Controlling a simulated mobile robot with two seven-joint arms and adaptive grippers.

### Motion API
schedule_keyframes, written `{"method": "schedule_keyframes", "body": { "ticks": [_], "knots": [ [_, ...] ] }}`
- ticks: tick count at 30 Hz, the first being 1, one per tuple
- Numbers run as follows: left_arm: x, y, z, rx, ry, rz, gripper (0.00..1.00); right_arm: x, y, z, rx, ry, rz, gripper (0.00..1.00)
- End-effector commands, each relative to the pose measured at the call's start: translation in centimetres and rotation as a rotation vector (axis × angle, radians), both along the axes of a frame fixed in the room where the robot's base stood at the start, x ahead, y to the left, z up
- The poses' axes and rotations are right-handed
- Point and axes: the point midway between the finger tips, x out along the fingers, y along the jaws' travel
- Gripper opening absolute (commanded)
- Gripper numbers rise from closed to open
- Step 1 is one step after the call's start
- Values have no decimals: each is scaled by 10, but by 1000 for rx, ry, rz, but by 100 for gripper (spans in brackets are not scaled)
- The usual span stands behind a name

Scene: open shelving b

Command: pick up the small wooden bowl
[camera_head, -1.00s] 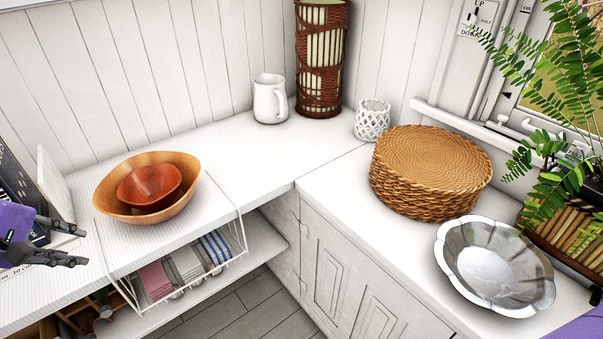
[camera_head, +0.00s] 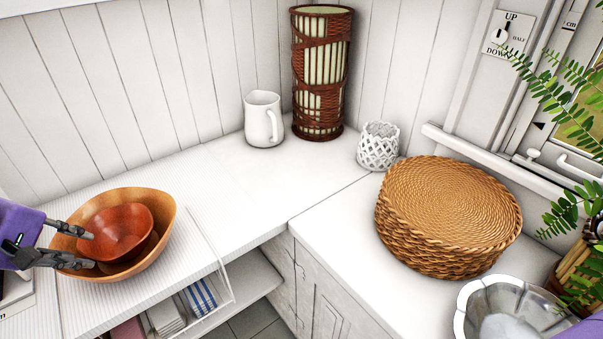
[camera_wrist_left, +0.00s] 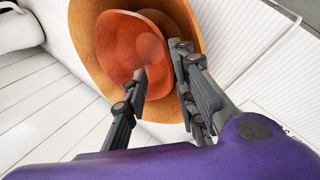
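The small wooden bowl (camera_head: 118,228), reddish brown, sits inside a larger, lighter wooden bowl (camera_head: 163,222) on the white counter at left. In the left wrist view the small bowl (camera_wrist_left: 120,42) lies just ahead of the fingers, inside the large bowl (camera_wrist_left: 84,45). My left gripper (camera_head: 90,250) is open, its fingers apart at the small bowl's near left rim. In the wrist view one finger of the left gripper (camera_wrist_left: 160,62) overlaps the small bowl and the other lies past its rim, over the large bowl. I cannot tell whether they touch. My right gripper is not in view.
A white pitcher (camera_head: 264,120), a wicker lamp (camera_head: 321,75) and a white lattice holder (camera_head: 378,147) stand at the back. Stacked woven mats (camera_head: 448,210) and a silver bowl (camera_head: 480,300) are at right. Counter right of the wooden bowls is clear.

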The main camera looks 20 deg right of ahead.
Motion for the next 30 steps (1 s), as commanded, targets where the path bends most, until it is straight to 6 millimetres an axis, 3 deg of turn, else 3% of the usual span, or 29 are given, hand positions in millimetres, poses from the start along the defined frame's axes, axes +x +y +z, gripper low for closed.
{"method": "schedule_keyframes", "body": {
  "ticks": [15,23,30],
  "knots": [
    [23,-20,-58,-2,0,0,26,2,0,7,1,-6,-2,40],
    [24,-20,-61,0,0,-1,26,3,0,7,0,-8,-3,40],
    [24,-20,-61,0,0,0,0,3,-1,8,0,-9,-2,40]
  ]
}}
